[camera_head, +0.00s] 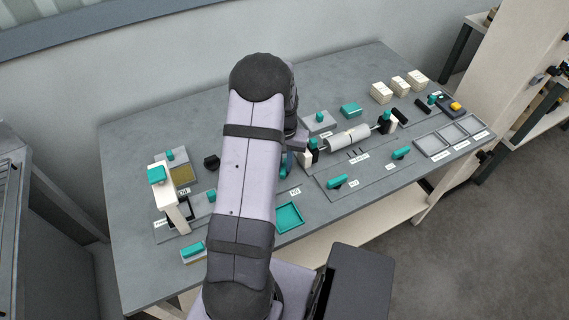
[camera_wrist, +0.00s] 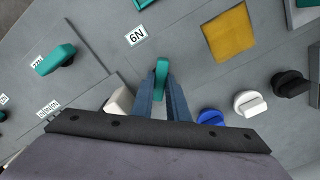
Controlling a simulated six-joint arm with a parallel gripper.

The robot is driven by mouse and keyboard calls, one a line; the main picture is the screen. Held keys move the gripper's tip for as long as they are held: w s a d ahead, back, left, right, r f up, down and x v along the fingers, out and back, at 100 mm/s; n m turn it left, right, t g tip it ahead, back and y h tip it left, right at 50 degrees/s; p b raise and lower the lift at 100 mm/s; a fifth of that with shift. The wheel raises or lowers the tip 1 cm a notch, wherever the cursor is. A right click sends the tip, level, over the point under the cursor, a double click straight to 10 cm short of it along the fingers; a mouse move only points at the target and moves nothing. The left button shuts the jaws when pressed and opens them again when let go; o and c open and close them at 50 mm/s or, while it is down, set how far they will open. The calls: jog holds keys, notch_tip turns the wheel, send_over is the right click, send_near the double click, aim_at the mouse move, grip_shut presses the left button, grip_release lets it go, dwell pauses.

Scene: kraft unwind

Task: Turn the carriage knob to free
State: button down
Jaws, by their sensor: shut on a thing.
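My gripper (camera_wrist: 161,78) is shut on a teal bar-shaped knob (camera_wrist: 161,67), with one blue-grey finger on each side of it. Only the knob's far end shows beyond the fingertips; its base is hidden. No label that names it as the carriage knob can be read. A small label (camera_wrist: 136,37) lies on the grey surface just beyond it. In the head view my own arm covers most of the gripper and the held knob; only a bit of blue finger (camera_head: 284,165) shows.
In the wrist view a second teal knob (camera_wrist: 55,59) stands left. White (camera_wrist: 250,102), black (camera_wrist: 291,83) and blue (camera_wrist: 210,117) knobs stand right, below a mustard square (camera_wrist: 230,34). In the head view a roller (camera_head: 347,138) and teal tray (camera_head: 289,217) lie right of my arm.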

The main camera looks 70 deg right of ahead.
aim_at(285, 166)
jog(key=m, duration=0.4)
jog(key=shift+m, duration=0.4)
jog(key=m, duration=0.4)
jog(key=shift+d+m, duration=0.1)
jog(key=shift+m, duration=0.2)
jog(key=c, duration=1.7)
grip_release()
jog(key=shift+r+b, duration=1.2)
jog(key=shift+r, duration=2.5)
